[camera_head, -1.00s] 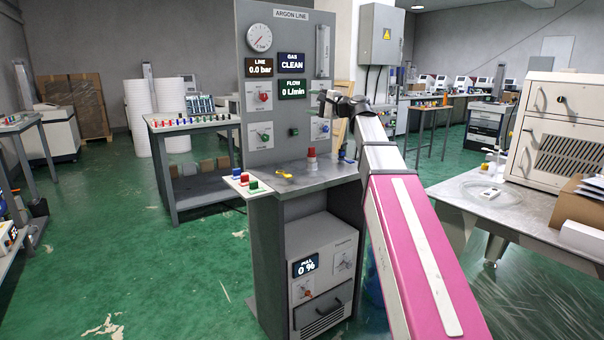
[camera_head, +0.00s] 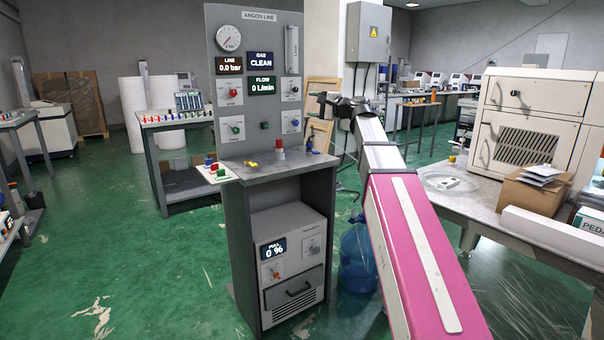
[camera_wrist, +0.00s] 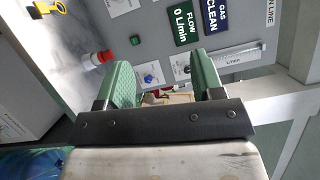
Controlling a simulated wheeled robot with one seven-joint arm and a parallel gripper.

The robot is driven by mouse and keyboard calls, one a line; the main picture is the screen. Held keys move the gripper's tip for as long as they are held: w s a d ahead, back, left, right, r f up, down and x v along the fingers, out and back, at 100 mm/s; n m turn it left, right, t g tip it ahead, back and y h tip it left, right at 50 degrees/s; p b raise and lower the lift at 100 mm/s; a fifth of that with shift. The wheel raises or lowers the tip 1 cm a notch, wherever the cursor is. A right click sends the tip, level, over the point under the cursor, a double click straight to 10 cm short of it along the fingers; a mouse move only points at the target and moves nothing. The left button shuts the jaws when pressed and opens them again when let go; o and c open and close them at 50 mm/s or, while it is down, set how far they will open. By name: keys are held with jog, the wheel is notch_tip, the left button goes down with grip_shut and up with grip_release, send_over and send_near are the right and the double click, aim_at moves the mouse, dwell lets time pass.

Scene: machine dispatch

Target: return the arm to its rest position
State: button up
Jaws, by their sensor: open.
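My pink and white arm (camera_head: 415,240) reaches forward from the lower right of the head view. My gripper (camera_head: 324,104) is at its far end, at the right edge of the grey argon line panel (camera_head: 262,158). In the wrist view my gripper (camera_wrist: 165,85) shows two green-padded fingers spread apart with nothing between them. Beyond them are the flow and gas displays and a red knob, tilted in the picture. I cannot tell the exact distance from fingers to panel.
The panel's stand has a small shelf (camera_head: 265,168) with a red-topped knob and a yellow piece. A blue water bottle (camera_head: 357,256) stands beside it. A bench (camera_head: 465,199) with a cream machine (camera_head: 530,125) and a cardboard box (camera_head: 532,190) is to the right. Green floor (camera_head: 150,270) is clear at left.

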jog(key=s+d+f+n+g+h, duration=0.1)
jog(key=s+f+h, duration=0.2)
jog(key=f, duration=0.9)
jog(key=s+d+f+n+g+h, duration=0.1)
jog(key=s+d+f+g+h, duration=0.1)
jog(key=f, duration=1)
jog(key=s+d+f+n+g+h, duration=0.1)
jog(key=s+f+n+h, duration=0.15)
jog(key=f, duration=0.95)
jog(key=s+d+f+n+g+h, duration=0.2)
jog(key=s+d+f+g+h, duration=0.1)
jog(key=s+f, duration=0.7)
jog(key=s+d+f+n+g+h, duration=0.2)
jog(key=s+d+f+g+h, duration=0.1)
jog(key=s+d+f, duration=0.4)
jog(key=s+f+h, duration=0.1)
jog(key=s+f, duration=0.2)
jog(key=f, duration=0.4)
jog(key=shift+s+d+f+h, duration=0.15)
jog(key=shift+s+d+h, duration=0.2)
jog(key=shift+d, duration=0.05)
